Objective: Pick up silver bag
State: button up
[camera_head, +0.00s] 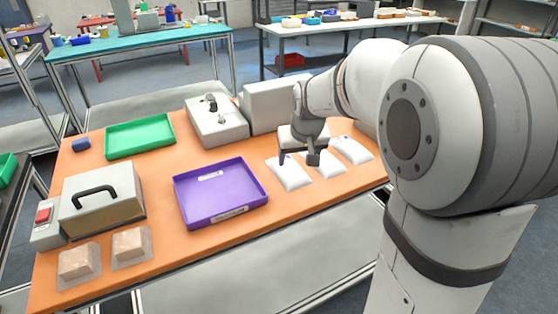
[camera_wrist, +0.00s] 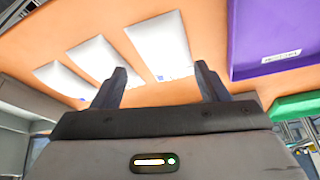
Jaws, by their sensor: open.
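Three white-silver bags lie flat in a row on the orange table: the left bag (camera_head: 290,174), the middle bag (camera_head: 324,165) and the right bag (camera_head: 353,150). My gripper (camera_head: 298,157) is open and empty, pointing down over the back of the left and middle bags. In the wrist view, my gripper's fingers (camera_wrist: 160,78) are spread apart. The bag closest to the purple tray (camera_wrist: 160,42) lies beyond them, with its near end between the fingers in the picture. The other two bags (camera_wrist: 97,62) (camera_wrist: 62,80) lie to the left.
A purple tray (camera_head: 217,203) is left of the bags, a green tray (camera_head: 139,137) behind it. A grey box with a black handle (camera_head: 102,200) and two clear packs (camera_head: 129,246) stand at the left. Grey boxes (camera_head: 268,108) stand behind the bags.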

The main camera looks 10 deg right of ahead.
aim_at(294, 173)
jog(key=shift+w+f, duration=0.6)
jog(key=shift+f, duration=0.15)
jog(key=x, duration=0.6)
jog(key=shift+f, duration=0.3)
jog(key=c, duration=1.1)
jog(key=shift+r, duration=0.1)
